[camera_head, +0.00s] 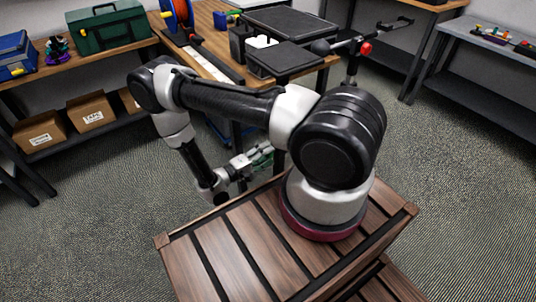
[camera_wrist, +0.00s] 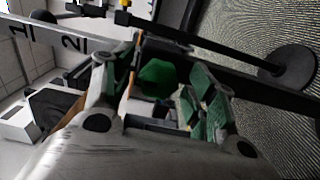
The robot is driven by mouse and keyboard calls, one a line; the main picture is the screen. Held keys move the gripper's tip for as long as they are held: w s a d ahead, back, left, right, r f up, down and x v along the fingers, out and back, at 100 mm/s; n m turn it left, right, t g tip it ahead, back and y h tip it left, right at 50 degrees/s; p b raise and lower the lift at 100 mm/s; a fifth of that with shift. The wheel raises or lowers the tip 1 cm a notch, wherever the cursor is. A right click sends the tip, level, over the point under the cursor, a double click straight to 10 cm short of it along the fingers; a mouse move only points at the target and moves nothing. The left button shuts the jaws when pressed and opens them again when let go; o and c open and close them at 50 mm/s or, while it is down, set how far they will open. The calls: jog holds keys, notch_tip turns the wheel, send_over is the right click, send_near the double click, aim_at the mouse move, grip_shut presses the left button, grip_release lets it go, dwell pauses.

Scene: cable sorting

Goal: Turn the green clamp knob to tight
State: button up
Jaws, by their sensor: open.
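In the wrist view the green clamp knob (camera_wrist: 158,77) shows as a faceted green shape between the two fingers of my gripper (camera_wrist: 165,85). The gripper is open, with one finger on each side of the knob. I cannot tell whether either finger touches it. In the head view my gripper (camera_head: 252,160) hangs low in front of the workbench (camera_head: 203,22), pointing to the right. Some green shows at its tip there, but I cannot tell knob from finger pads. The knob's turn position and the clamp body are mostly hidden.
A pale strip marked 1 and 2 (camera_wrist: 45,33) and a black rod with a round disc (camera_wrist: 289,68) lie near the fingers. Open carpet lies at the right.

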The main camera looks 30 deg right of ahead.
jog(key=a, duration=1)
jog(key=shift+s+a, duration=0.2)
jog(key=shift+a, duration=0.2)
